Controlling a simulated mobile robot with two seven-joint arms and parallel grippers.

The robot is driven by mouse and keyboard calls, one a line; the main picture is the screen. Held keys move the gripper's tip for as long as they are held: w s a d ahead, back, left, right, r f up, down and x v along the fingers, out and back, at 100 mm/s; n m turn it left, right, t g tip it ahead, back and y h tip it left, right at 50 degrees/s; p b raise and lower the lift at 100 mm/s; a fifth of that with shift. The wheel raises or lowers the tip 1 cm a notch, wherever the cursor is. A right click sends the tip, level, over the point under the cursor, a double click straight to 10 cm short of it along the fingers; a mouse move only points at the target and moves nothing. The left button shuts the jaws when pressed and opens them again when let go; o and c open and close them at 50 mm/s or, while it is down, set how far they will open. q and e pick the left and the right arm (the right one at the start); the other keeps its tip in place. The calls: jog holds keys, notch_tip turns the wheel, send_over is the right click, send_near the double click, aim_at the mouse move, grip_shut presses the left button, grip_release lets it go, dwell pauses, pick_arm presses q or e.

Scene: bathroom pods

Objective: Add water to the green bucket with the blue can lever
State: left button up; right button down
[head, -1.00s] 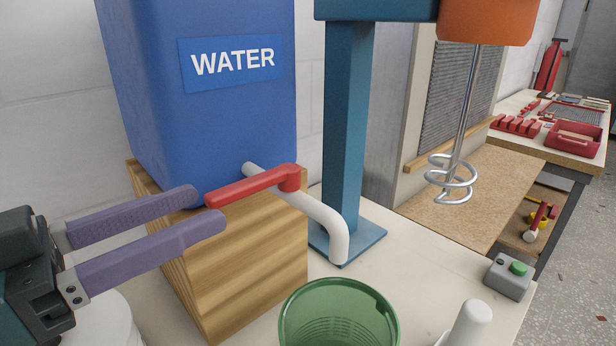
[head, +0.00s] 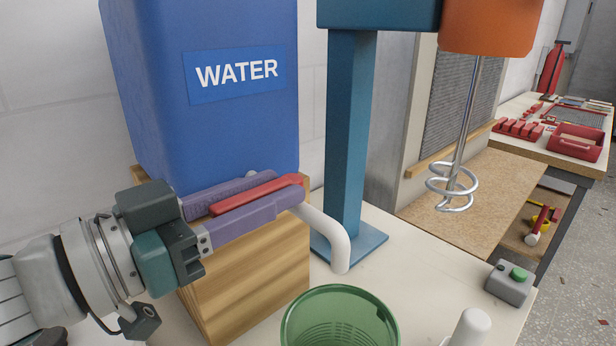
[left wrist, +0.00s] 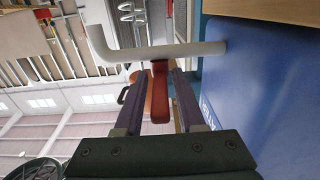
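The blue water can (head: 215,110) stands on a wooden block (head: 250,285). Its red lever (head: 258,192) sits on a white spout (head: 330,235), whose end points down over the back of the green bucket (head: 340,298). No water shows coming from the spout; the bucket's bottom is cut off by the picture edge. My left gripper (head: 286,186) has its two purple fingers along both sides of the lever. In the left wrist view the lever (left wrist: 160,95) lies between the fingers with a gap on each side. My right gripper is not in view.
A blue mixer stand (head: 349,150) with an orange head and a metal whisk (head: 453,185) stands behind the bucket. A grey box with a green button (head: 519,274) and a white upright post (head: 468,330) are at the right. A clear bit of white table lies between.

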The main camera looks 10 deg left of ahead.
pick_arm(q)
grip_shut()
dwell(1.1)
